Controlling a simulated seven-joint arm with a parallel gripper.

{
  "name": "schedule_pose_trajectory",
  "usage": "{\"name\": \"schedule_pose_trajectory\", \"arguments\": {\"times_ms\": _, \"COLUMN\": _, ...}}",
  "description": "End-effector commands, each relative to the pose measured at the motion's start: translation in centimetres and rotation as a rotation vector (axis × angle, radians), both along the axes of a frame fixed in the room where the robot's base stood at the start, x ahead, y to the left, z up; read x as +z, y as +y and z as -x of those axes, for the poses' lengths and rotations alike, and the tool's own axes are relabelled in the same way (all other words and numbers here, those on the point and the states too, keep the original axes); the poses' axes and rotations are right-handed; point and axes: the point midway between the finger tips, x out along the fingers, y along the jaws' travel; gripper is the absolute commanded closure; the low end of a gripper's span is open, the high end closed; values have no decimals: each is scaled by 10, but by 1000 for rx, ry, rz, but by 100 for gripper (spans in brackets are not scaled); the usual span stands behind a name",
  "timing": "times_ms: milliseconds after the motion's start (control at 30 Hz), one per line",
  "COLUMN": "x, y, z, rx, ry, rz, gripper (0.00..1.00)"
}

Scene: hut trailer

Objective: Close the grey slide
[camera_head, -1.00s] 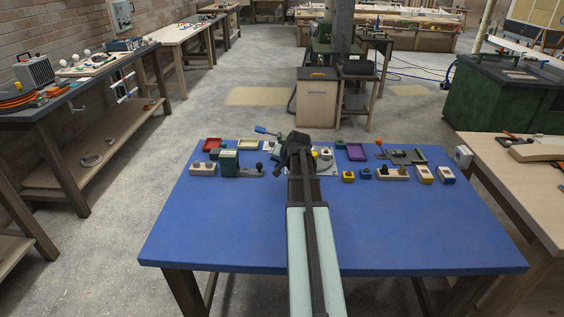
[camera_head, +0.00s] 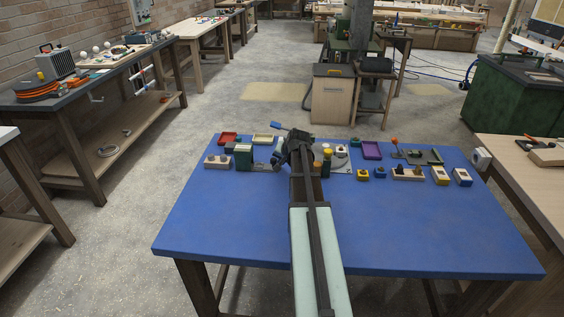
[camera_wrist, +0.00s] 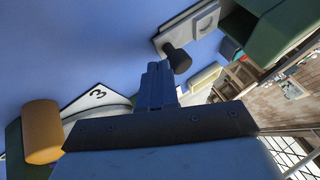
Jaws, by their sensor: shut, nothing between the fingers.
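The grey slide (camera_wrist: 190,32) shows in the wrist view as a pale grey plate with a black knob (camera_wrist: 177,57). It lies beside a dark green block (camera_wrist: 275,25). My gripper (camera_wrist: 158,70) is shut and empty. Its blue fingertips are right beside the knob, and I cannot tell whether they touch it. In the head view the slide (camera_head: 262,168) lies on the blue table, right of the green block (camera_head: 243,157).
An orange-yellow cylinder (camera_wrist: 41,130) and a white dial marked 3 (camera_wrist: 97,95) are on the other side of my gripper. Several small fixtures, including a purple tray (camera_head: 372,150) and a red tray (camera_head: 228,138), line the back of the table (camera_head: 230,220). Its front is clear.

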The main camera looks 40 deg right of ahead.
Motion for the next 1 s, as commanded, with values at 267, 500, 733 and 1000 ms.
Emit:
{"name": "schedule_pose_trajectory", "arguments": {"times_ms": 267, "x": 0, "y": 27, "z": -27, "rx": 4, "ry": 1, "rz": 0, "gripper": 100}}
{"name": "schedule_pose_trajectory", "arguments": {"times_ms": 500, "x": 0, "y": 45, "z": -45, "rx": 0, "ry": 0, "rz": 0, "gripper": 100}}
{"name": "schedule_pose_trajectory", "arguments": {"times_ms": 733, "x": 0, "y": 47, "z": -48, "rx": 1, "ry": -1, "rz": -3, "gripper": 100}}
{"name": "schedule_pose_trajectory", "arguments": {"times_ms": 1000, "x": 0, "y": 47, "z": -45, "rx": 3, "ry": -2, "rz": -5, "gripper": 100}}
